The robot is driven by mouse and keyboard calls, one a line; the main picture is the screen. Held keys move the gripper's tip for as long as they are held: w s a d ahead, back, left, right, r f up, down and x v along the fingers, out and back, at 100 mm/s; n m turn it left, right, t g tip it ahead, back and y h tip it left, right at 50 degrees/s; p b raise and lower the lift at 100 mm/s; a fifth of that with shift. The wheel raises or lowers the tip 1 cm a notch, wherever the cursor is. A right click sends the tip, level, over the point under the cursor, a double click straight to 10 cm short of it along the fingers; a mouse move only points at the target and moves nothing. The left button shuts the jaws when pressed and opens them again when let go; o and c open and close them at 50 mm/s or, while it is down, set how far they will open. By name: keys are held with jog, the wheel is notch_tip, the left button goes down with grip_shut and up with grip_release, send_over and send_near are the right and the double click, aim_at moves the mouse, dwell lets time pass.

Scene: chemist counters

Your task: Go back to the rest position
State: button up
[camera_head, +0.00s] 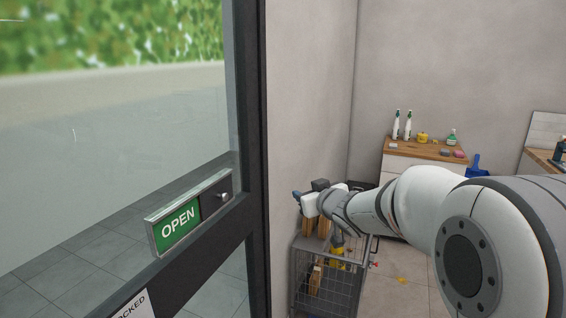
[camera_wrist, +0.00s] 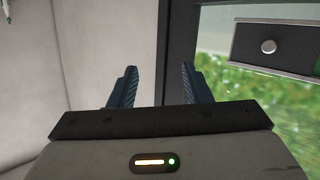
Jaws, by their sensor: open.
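My gripper (camera_wrist: 159,85) shows in the wrist view with its two dark fingers apart and nothing between them. Beyond the fingers are the pale wall and the dark door frame. In the head view my arm reaches from the lower right toward the wall, and my gripper (camera_head: 297,196) is at its far end, above a wire cart. It is to the right of the glass door (camera_head: 120,170) and appears apart from it. The door carries a sliding sign (camera_head: 178,228) that reads OPEN on green, with a small knob at its right end.
A grey wire cart (camera_head: 328,282) holding wooden-handled things stands below my arm. A wooden-topped counter (camera_head: 412,149) with spray bottles (camera_head: 408,124) is at the back, with a blue dustpan (camera_head: 477,166) to its right. The dark door frame (camera_head: 253,120) stands close on the left.

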jog(key=s+d+f+m+g+h, duration=0.25)
jog(key=s+d, duration=0.25)
jog(key=s, duration=0.3)
jog(key=s+d+f+m+g+h, duration=0.25)
jog(key=s+d+h, duration=0.2)
jog(key=s, duration=0.35)
jog(key=s+f+g, duration=0.3)
jog(key=s, duration=0.6)
jog(key=s+f+g+y, duration=0.1)
jog(key=s+f+g, duration=0.2)
jog(key=s, duration=0.7)
jog(key=shift+a+f+m+y, duration=0.25)
jog(key=shift+f+m+y, duration=0.05)
jog(key=shift+f+m, duration=0.1)
jog(key=shift+c, duration=0.2)
jog(key=shift+c, duration=0.6)
jog(key=shift+r, duration=0.1)
